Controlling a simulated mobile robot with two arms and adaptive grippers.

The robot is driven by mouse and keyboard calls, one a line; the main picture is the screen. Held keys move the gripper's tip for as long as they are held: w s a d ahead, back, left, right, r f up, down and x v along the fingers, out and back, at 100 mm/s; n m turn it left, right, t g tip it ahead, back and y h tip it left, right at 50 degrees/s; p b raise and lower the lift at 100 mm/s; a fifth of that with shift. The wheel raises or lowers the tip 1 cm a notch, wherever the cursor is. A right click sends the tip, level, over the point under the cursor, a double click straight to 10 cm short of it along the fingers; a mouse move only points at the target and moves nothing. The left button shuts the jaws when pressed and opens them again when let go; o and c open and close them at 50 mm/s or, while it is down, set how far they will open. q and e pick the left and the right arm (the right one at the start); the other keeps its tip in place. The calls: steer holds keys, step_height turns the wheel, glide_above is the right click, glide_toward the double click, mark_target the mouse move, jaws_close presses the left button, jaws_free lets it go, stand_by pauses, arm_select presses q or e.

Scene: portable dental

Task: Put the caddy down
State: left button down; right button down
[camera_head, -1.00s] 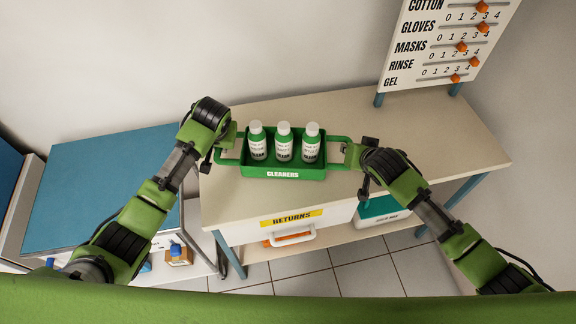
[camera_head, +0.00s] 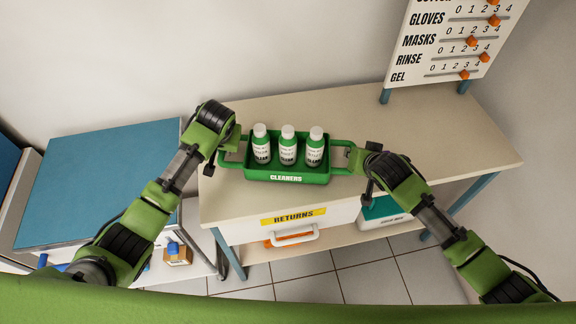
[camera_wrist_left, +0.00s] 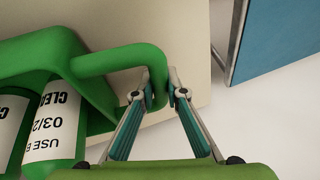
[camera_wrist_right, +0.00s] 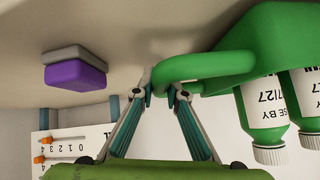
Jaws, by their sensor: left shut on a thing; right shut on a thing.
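The green caddy (camera_head: 286,178), labelled CLEANERS, holds three white-capped green bottles (camera_head: 288,146) standing upright in a row. It is level over the front half of the cream tabletop (camera_head: 400,125); whether its base touches the top I cannot tell. My left gripper (camera_head: 232,150) is shut on the caddy's left handle, which also shows between the fingers in the left wrist view (camera_wrist_left: 158,88). My right gripper (camera_head: 347,156) is shut on the right handle, seen in the right wrist view (camera_wrist_right: 190,68). The arms partly hide the handles in the head view.
A purple block (camera_wrist_right: 76,74) shows beside the right gripper in the right wrist view. A yellow RETURNS label (camera_head: 293,216) marks the table front. A slider board (camera_head: 450,45) stands at the back right. A blue-topped cabinet (camera_head: 95,180) is left.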

arm_select(q)
steer(key=shift+f, duration=0.35)
arm_select(e)
steer(key=shift+f, duration=0.35)
arm_select(q)
steer(key=c, duration=2.4)
jaws_free()
steer(key=shift+f+b, duration=0.2)
steer(key=shift+b, duration=0.15)
steer(key=shift+c, duration=0.2)
arm_select(e)
steer(key=c, duration=2.4)
jaws_free()
steer(key=shift+f, duration=0.2)
steer(key=shift+c, duration=0.2)
arm_select(q)
steer(key=o, duration=0.4)
steer(key=shift+r, duration=0.15)
arm_select(e)
steer(key=o, duration=0.4)
steer(key=shift+r, duration=0.15)
arm_select(q)
steer(key=shift+r, duration=0.1)
